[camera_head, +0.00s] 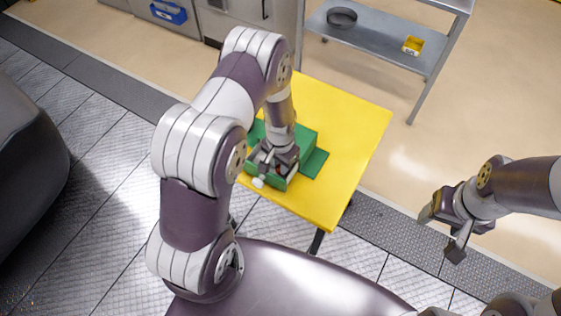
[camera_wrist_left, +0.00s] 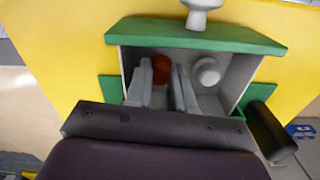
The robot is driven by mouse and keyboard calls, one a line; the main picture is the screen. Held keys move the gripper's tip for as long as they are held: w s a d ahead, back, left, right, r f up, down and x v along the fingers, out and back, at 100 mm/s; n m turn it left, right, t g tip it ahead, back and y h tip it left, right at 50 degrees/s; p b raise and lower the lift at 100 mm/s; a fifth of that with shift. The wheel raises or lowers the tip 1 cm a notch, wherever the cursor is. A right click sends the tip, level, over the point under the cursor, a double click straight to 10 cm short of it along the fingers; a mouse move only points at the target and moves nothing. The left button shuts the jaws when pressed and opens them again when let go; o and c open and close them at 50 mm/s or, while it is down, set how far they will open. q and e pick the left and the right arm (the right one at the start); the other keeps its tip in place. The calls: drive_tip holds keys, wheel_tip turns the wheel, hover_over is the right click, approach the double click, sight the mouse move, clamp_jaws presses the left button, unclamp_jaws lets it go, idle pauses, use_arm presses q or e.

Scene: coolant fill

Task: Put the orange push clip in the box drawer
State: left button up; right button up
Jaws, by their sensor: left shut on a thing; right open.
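The orange push clip (camera_wrist_left: 161,66) shows in the left wrist view between the fingertips of my left gripper (camera_wrist_left: 163,78), which is shut on it. The fingers reach down into the open box drawer (camera_wrist_left: 228,88), a grey-walled tray with a green front and a pale knob. In the head view the green box (camera_head: 303,139) sits on the yellow table, and my left gripper (camera_head: 273,158) is over its drawer, hiding the clip. I cannot tell whether the clip touches the drawer floor. My right gripper (camera_head: 446,226) is open and empty, off the table to the right.
A pale round piece (camera_wrist_left: 207,71) lies inside the drawer, right of the fingers. The yellow table (camera_head: 350,120) is otherwise clear on its right side. A metal shelf (camera_head: 385,40) behind it holds a yellow bin (camera_head: 412,45) and a dark round pan (camera_head: 342,17).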

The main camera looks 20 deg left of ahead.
use_arm(q)
drive_tip(key=shift+f, duration=0.15)
drive_tip(key=o, duration=0.6)
drive_tip(key=shift+c, duration=0.2)
